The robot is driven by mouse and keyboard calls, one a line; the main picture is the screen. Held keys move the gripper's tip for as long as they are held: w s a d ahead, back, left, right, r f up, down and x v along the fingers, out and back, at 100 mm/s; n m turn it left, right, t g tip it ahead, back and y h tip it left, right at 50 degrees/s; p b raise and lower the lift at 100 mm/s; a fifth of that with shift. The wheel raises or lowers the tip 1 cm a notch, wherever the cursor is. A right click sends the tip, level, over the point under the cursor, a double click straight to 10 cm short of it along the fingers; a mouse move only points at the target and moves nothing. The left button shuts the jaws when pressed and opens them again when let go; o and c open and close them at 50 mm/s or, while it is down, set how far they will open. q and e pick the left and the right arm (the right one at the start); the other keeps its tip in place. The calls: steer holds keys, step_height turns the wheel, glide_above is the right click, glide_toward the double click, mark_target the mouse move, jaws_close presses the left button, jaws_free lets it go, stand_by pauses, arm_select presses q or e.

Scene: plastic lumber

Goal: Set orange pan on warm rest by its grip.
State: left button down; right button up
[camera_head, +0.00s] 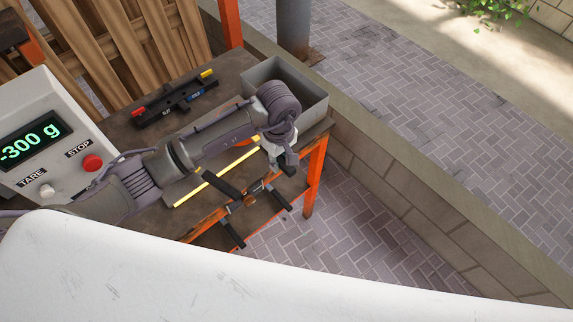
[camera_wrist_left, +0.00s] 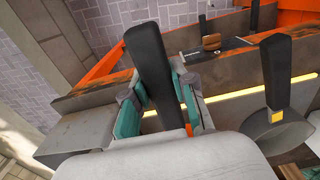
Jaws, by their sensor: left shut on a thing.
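My left gripper (camera_head: 287,160) is at the table's front edge beside the grey bin. In the left wrist view, its teal-padded fingers (camera_wrist_left: 160,112) are shut on an upright black handle (camera_wrist_left: 152,60). A small orange part (camera_wrist_left: 188,130) shows at the handle's lower end, which fits the orange pan's grip. The pan's body is mostly hidden by the gripper. An orange patch also shows under my arm in the head view (camera_head: 243,142). A second pan (camera_wrist_left: 280,132) with a black handle and yellow mark stands to the right. I cannot tell which surface is the warm rest.
A scale (camera_head: 45,140) reading -300 g stands at the left. A black tool with red and yellow ends (camera_head: 175,105) lies behind my arm. A grey bin (camera_head: 312,98) is at the table's right end. Black bars (camera_head: 233,235) stick out past the front edge.

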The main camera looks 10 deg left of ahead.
arm_select(q)
steer(key=shift+w+a+f+b, duration=0.15)
steer(key=shift+w+a, duration=0.25)
steer(key=shift+a, duration=0.1)
steer(key=shift+w+a+f+b, duration=0.1)
steer(key=shift+w+a+b, duration=0.05)
steer(key=shift+w+a, duration=0.3)
steer(key=shift+w+a+f, duration=0.2)
steer(key=shift+w+a, duration=0.2)
steer(key=shift+a, duration=0.2)
steer(key=shift+w+a+f+b, duration=0.3)
steer(key=shift+f+b, duration=0.25)
steer(key=shift+b, duration=0.25)
steer(key=shift+s+f+b, duration=0.1)
steer(key=shift+f+b, duration=0.5)
steer(key=shift+s+f, duration=0.1)
steer(key=c, duration=0.9)
jaws_free()
steer(key=shift+o, duration=0.2)
steer(key=shift+f, duration=0.1)
